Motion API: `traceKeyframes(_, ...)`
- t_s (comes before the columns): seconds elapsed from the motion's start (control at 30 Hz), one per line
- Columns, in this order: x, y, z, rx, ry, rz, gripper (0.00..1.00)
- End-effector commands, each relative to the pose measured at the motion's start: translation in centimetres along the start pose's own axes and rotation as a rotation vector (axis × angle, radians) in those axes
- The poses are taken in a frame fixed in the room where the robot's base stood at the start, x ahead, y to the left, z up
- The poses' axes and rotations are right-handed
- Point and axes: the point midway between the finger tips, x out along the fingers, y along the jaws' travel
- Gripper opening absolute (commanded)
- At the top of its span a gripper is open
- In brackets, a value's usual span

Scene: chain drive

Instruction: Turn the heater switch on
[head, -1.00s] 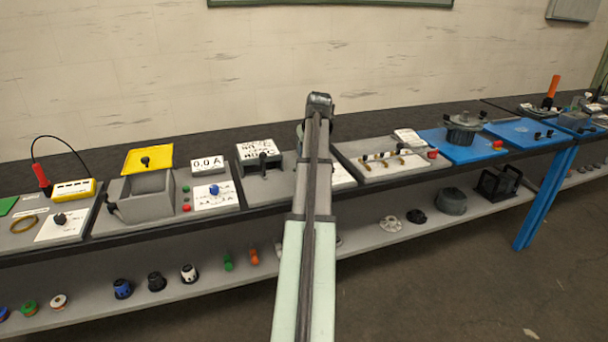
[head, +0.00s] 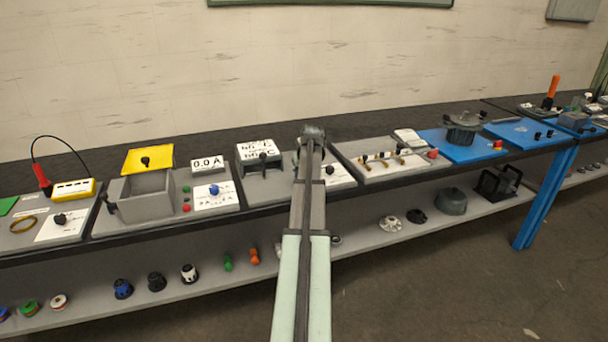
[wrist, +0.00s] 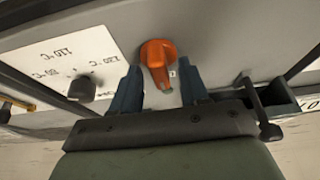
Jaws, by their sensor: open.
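An orange switch handle (wrist: 157,58) shows in the wrist view on a grey panel, with a small white mark and a green spot at its lower end. It looks like the heater switch. My gripper (wrist: 160,70) is open, with one dark blue finger on each side of the handle in the picture. I cannot tell whether either finger touches it. In the head view my arm hides the gripper and the orange handle.
A white card with temperature marks (wrist: 50,58) and a black knob (wrist: 82,88) lie left of the handle in the wrist view. A dark bracket (wrist: 280,97) is at right.

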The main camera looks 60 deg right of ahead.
Motion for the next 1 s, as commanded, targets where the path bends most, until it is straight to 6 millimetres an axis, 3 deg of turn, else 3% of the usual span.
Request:
traceKeyframes(0.3,0.13,-0.01,-0.01,0.0,0.0,0.0,0.44)
traceKeyframes(0.77,0.11,-0.02,-0.01,0.0,0.0,0.0,0.0)
traceKeyframes(1.0,0.1,-0.03,-0.01,0.008,0.0,0.003,0.0)
